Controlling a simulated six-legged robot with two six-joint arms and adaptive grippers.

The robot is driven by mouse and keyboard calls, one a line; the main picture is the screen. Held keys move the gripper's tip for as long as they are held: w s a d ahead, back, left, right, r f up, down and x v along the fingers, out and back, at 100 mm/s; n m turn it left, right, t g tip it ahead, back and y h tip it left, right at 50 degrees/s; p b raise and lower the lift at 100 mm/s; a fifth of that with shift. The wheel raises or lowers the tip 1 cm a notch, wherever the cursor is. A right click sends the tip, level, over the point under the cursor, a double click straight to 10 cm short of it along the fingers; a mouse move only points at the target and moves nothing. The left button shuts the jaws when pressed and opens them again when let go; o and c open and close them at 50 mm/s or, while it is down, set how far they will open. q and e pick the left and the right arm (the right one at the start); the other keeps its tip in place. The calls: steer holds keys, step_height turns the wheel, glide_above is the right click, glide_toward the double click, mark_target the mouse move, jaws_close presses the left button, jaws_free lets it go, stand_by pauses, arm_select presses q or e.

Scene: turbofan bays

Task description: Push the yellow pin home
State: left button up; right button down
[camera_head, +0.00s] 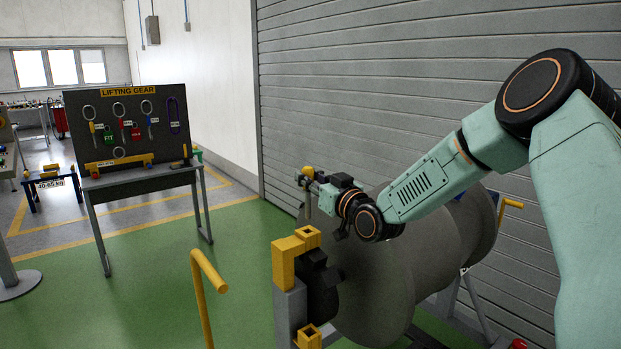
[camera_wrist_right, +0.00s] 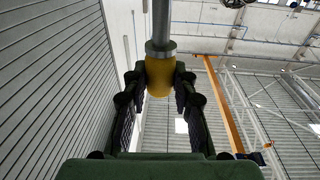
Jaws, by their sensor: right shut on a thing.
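The yellow pin has a yellow head (camera_head: 308,171) and a grey shaft (camera_head: 307,203) hanging down from it. My right gripper (camera_head: 309,180) is shut on the yellow head. In the right wrist view the head (camera_wrist_right: 160,80) sits between the two dark fingers of my gripper (camera_wrist_right: 160,88), with the grey shaft (camera_wrist_right: 161,25) running out to the top edge. A yellow bracket (camera_head: 284,262) with a square opening (camera_head: 308,234) stands below the pin on a grey post. The shaft looks upright; I cannot tell whether its lower end touches the bracket. My left gripper is out of view.
A large grey rounded body (camera_head: 375,280) lies on a stand beside the bracket. A lower yellow socket (camera_head: 308,337) and a yellow handrail (camera_head: 207,280) are near. The lifting gear board (camera_head: 128,130) stands left. A grey shutter wall (camera_head: 420,80) is behind; green floor lies open between.

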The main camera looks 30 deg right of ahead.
mark_target(310, 197)
steer(key=shift+w+f+b, duration=0.1)
steer(key=shift+f+b, duration=1.25)
steer(key=shift+f, duration=0.65)
steer(key=shift+f+b, duration=0.35)
steer(key=shift+f, duration=0.05)
steer(key=shift+f+b, duration=2)
steer(key=shift+f, duration=0.8)
steer(key=c, duration=1)
jaws_free()
